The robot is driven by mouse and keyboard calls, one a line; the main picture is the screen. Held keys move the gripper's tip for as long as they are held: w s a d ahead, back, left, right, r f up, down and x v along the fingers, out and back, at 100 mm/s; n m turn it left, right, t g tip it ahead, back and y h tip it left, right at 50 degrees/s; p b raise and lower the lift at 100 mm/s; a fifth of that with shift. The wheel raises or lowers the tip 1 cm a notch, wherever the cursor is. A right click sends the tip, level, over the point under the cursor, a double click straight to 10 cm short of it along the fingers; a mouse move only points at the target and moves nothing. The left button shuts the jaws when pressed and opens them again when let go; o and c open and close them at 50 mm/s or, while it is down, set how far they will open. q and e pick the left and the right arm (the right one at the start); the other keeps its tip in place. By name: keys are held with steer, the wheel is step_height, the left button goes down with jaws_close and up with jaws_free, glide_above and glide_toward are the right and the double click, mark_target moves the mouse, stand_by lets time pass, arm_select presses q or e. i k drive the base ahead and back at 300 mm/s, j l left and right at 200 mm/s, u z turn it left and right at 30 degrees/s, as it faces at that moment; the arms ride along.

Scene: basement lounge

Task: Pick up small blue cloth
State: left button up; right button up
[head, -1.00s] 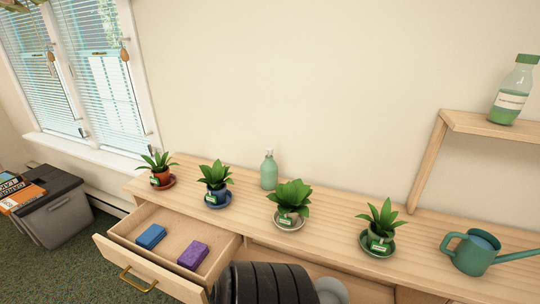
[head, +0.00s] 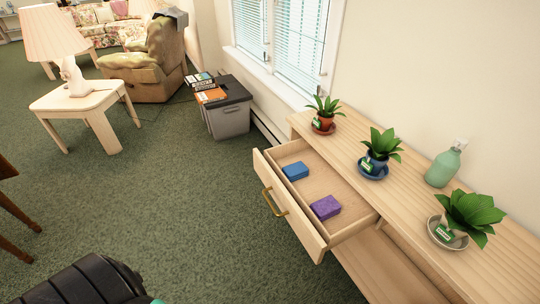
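The small blue cloth (head: 295,171) lies folded in the open drawer (head: 342,233) of the wooden sideboard, toward the drawer's far end. A purple folded cloth (head: 325,207) lies in the same drawer, nearer to me and apart from the blue one. Neither cloth is covered. A black ribbed part of my own arm shows at the bottom left, well away from the drawer. Neither of my grippers can be seen.
Potted plants on saucers (head: 372,165) and a green bottle (head: 443,168) stand on the sideboard top (head: 410,200). A grey bin (head: 228,118) with boxes on it stands beyond the drawer. A lamp table (head: 85,98) is at left. Carpet left of the drawer is clear.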

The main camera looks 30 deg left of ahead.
mark_target(296, 171)
steer(key=u, duration=0.7)
